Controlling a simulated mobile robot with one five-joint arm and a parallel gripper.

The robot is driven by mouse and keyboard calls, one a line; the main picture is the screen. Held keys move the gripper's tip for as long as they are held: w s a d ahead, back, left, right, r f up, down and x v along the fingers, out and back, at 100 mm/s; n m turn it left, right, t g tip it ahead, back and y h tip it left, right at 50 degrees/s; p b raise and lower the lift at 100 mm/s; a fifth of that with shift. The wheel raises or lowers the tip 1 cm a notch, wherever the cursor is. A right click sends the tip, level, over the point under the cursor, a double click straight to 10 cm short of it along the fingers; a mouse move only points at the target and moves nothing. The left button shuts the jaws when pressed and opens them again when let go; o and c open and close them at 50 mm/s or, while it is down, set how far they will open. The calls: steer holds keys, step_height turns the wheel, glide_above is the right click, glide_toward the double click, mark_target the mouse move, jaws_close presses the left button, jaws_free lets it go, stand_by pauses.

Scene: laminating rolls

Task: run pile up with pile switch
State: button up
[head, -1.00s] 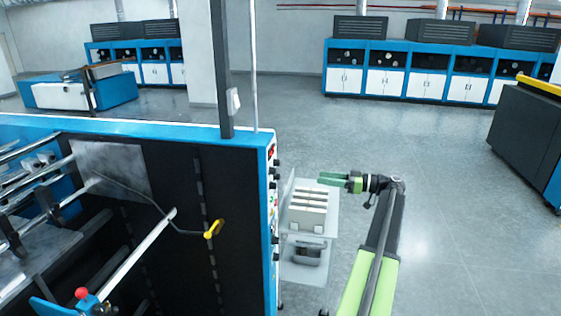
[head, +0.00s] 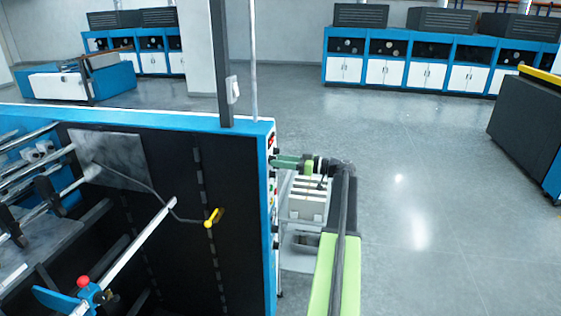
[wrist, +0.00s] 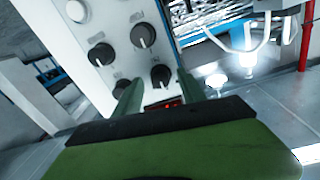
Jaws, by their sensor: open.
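The control panel is on the narrow end face of the blue and black machine (head: 265,135). In the wrist view the pale panel (wrist: 118,30) carries several black rotary knobs, among them an upper knob (wrist: 143,35), a left knob (wrist: 101,54) and a lower knob (wrist: 160,76). A white round button (wrist: 76,11) is at the panel's upper left. I cannot read which control is the pile switch. My gripper (head: 280,161) is open and points left at the panel; its green fingers (wrist: 158,88) frame the lower knob in the wrist view. Contact cannot be told.
A small grey cart with pale boxes (head: 306,198) stands below my gripper, close to the machine. A dark post (head: 222,60) rises from the machine. Open floor (head: 430,200) lies to the right, with a black cabinet (head: 530,130) at the far right.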

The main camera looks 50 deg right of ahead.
steer(key=shift+w+a, duration=0.1)
steer(key=shift+w, duration=0.1)
